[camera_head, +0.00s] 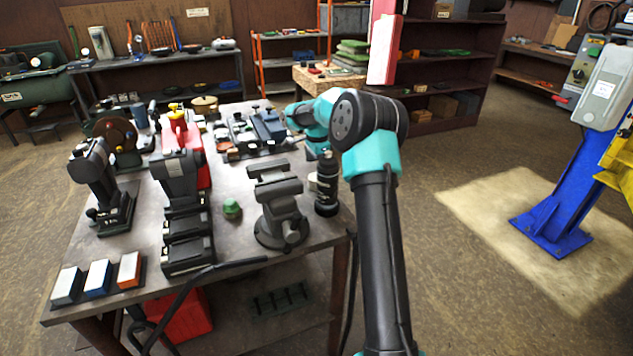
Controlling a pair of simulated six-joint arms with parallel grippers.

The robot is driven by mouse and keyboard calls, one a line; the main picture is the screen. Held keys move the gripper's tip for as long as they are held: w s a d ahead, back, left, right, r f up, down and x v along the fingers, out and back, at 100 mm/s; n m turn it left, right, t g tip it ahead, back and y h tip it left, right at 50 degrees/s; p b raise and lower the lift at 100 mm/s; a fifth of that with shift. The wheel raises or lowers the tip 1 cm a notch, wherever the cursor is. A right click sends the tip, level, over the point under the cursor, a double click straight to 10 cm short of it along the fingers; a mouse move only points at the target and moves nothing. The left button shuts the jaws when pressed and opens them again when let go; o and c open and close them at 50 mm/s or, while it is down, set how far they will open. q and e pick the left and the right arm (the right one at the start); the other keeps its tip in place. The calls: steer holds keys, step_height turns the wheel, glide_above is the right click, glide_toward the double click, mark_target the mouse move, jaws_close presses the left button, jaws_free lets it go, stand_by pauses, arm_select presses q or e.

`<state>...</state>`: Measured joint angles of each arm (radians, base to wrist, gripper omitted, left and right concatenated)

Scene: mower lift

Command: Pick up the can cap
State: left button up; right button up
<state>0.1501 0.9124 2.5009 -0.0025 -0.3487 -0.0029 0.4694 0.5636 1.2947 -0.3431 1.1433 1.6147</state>
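A red can (197,152) stands on the workbench behind the black tools, with a yellow part (177,118) at its top. I cannot tell whether this yellow part is the can cap. A small green piece (232,209) lies on the bench left of the grey vise; its identity is unclear. My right arm rises from the bottom, bends at its elbow and reaches left over the bench's right edge. Its dark end (326,190) points down beside the vise. The fingers cannot be made out. My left gripper is not in view.
The grey vise (279,205) stands near the bench's right edge. Black tool stands (180,190) and several small blocks (98,278) fill the left and front. Bare bench top (240,235) shows around the green piece. A blue lift post (565,190) stands at right.

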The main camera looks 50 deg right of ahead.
steer(key=shift+f, duration=1.05)
steer(key=shift+s+a+f, duration=0.1)
steer(key=shift+a+f, duration=0.05)
steer(key=shift+f, duration=1.15)
steer(key=shift+a+f, duration=0.1)
steer(key=shift+f, duration=1.2)
steer(key=c, duration=1)
steer(key=shift+r, duration=0.1)
step_height(320, 180, up, 9)
steer(key=shift+r, duration=0.45)
